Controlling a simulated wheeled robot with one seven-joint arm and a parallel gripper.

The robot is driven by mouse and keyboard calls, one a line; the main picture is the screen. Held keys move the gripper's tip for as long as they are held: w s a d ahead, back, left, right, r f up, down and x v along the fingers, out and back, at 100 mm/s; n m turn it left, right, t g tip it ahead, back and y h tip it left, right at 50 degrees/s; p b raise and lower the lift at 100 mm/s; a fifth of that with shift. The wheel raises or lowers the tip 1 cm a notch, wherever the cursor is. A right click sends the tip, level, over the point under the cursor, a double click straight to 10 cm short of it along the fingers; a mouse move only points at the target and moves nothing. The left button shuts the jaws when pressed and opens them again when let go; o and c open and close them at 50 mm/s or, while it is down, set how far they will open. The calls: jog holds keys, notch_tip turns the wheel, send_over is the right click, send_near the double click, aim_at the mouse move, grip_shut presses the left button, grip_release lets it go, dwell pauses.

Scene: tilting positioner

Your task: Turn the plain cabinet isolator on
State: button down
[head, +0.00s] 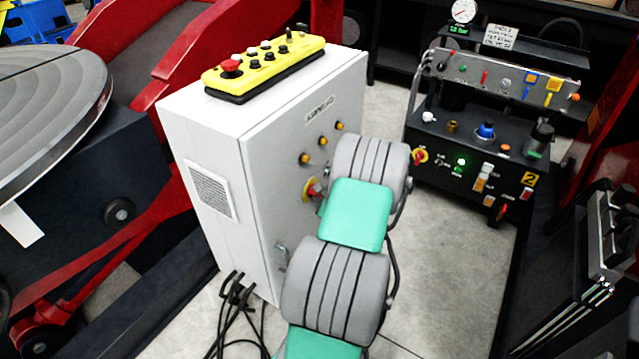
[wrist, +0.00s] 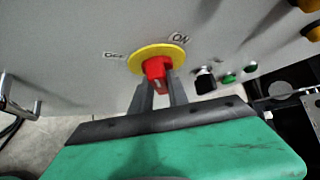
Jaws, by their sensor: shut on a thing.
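The plain white cabinet (head: 215,135) stands in the middle of the head view. Its isolator is a red knob (wrist: 157,70) on a round yellow plate (wrist: 142,53), and the knob also shows in the head view (head: 314,190). In the wrist view an OFF label (wrist: 114,56) is left of the plate and an ON label (wrist: 180,38) is at its upper right. My gripper (wrist: 160,88) has its two grey fingers on either side of the red knob, shut on it. The fingers hide part of the knob, and its exact angle is hard to tell.
A yellow pendant with a red button (head: 265,68) lies on the cabinet top. A door handle (head: 282,256) and cables (head: 240,300) are low on the cabinet. Bare floor lies between cabinet and unit.

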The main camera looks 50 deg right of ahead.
jog(key=y+p, duration=0.1)
jog(key=m+y+p, duration=0.1)
jog(key=shift+d+r+m+g+y+p, duration=0.2)
jog(key=shift+m+g+y+p, duration=0.1)
jog(key=shift+g, duration=0.1)
jog(key=m+y+p, duration=0.1)
jog(key=y, duration=0.2)
jog(key=shift+d+f+m, duration=0.1)
jog(key=shift+d+m, duration=0.05)
jog(key=shift+m, duration=0.25)
jog(key=shift+y, duration=0.4)
jog(key=c, duration=1.3)
grip_release()
jog(key=v, duration=0.7)
jog(key=shift+s+r+p, duration=0.15)
jog(key=shift+r+p, duration=0.2)
jog(key=shift+p, duration=0.05)
